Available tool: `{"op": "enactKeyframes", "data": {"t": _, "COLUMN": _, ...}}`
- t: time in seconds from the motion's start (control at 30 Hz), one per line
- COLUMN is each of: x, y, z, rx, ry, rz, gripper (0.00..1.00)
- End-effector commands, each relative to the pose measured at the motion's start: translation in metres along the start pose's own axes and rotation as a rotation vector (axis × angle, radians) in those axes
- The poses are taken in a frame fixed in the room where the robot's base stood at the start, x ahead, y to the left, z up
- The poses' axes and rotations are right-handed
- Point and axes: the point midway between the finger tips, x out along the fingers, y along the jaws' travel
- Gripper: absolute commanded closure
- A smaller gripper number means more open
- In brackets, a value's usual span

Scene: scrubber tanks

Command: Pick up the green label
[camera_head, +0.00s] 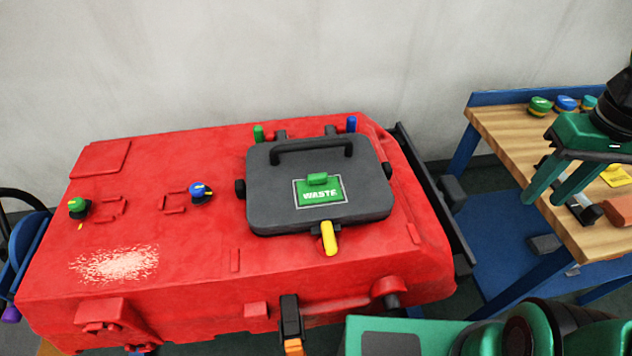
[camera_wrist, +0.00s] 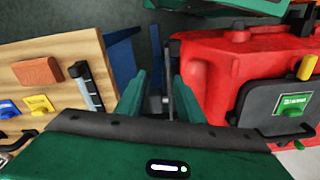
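The green label (camera_head: 320,193) reads "WASTE" and has a small raised green grip at its top edge. It lies in a light frame on the dark grey lid (camera_head: 265,205) of the red scrubber tank. In the wrist view the green label (camera_wrist: 291,104) shows at the far right, on the lid. My gripper (camera_head: 545,201) is at the right of the head view, over the gap beside the wooden bench, well away from the label. In the wrist view its two green fingers (camera_wrist: 160,76) are spread apart with nothing between them.
The red tank (camera_head: 200,265) fills the middle. A black handle (camera_head: 310,146) rises behind the label, and a yellow lever (camera_head: 328,238) sticks out in front. Coloured pegs stand along the lid's back. The wooden bench (camera_head: 500,118) at right holds small parts and tools.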

Motion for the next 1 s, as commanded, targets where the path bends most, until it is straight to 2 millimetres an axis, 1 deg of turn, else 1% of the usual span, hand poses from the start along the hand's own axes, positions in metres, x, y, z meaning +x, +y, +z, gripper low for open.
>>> {"op": "enactKeyframes", "data": {"t": 0.03, "x": -0.002, "y": -0.030, "z": -0.029, "rx": -0.200, "ry": 0.008, "rz": -0.015, "gripper": 0.66}}
{"op": "enactKeyframes", "data": {"t": 0.07, "x": -0.002, "y": -0.050, "z": -0.044, "rx": -0.328, "ry": 0.017, "rz": -0.028, "gripper": 0.66}}
{"op": "enactKeyframes", "data": {"t": 0.1, "x": -0.003, "y": -0.080, "z": -0.062, "rx": -0.499, "ry": 0.029, "rz": -0.051, "gripper": 0.66}}
{"op": "enactKeyframes", "data": {"t": 0.17, "x": -0.004, "y": -0.127, "z": -0.083, "rx": -0.748, "ry": 0.052, "rz": -0.092, "gripper": 0.66}}
{"op": "enactKeyframes", "data": {"t": 0.2, "x": -0.004, "y": -0.159, "z": -0.093, "rx": -0.907, "ry": 0.067, "rz": -0.124, "gripper": 0.66}}
{"op": "enactKeyframes", "data": {"t": 0.27, "x": -0.005, "y": -0.206, "z": -0.101, "rx": -1.125, "ry": 0.095, "rz": -0.176, "gripper": 0.66}}
{"op": "enactKeyframes", "data": {"t": 0.3, "x": -0.007, "y": -0.234, "z": -0.103, "rx": -1.256, "ry": 0.115, "rz": -0.212, "gripper": 0.66}}
{"op": "enactKeyframes", "data": {"t": 0.4, "x": -0.012, "y": -0.293, "z": -0.100, "rx": -1.520, "ry": 0.168, "rz": -0.294, "gripper": 0.66}}
{"op": "enactKeyframes", "data": {"t": 0.43, "x": -0.014, "y": -0.307, "z": -0.098, "rx": -1.580, "ry": 0.182, "rz": -0.314, "gripper": 0.66}}
{"op": "enactKeyframes", "data": {"t": 0.5, "x": -0.017, "y": -0.331, "z": -0.093, "rx": -1.688, "ry": 0.212, "rz": -0.353, "gripper": 0.66}}
{"op": "enactKeyframes", "data": {"t": 0.6, "x": -0.019, "y": -0.351, "z": -0.088, "rx": -1.770, "ry": 0.236, "rz": -0.386, "gripper": 0.66}}
{"op": "enactKeyframes", "data": {"t": 0.7, "x": -0.010, "y": -0.360, "z": -0.085, "rx": -1.794, "ry": 0.242, "rz": -0.397, "gripper": 0.66}}
{"op": "enactKeyframes", "data": {"t": 0.9, "x": 0.018, "y": -0.371, "z": -0.080, "rx": -1.792, "ry": 0.240, "rz": -0.396, "gripper": 0.66}}
{"op": "enactKeyframes", "data": {"t": 1.0, "x": 0.026, "y": -0.374, "z": -0.079, "rx": -1.791, "ry": 0.241, "rz": -0.394, "gripper": 0.66}}
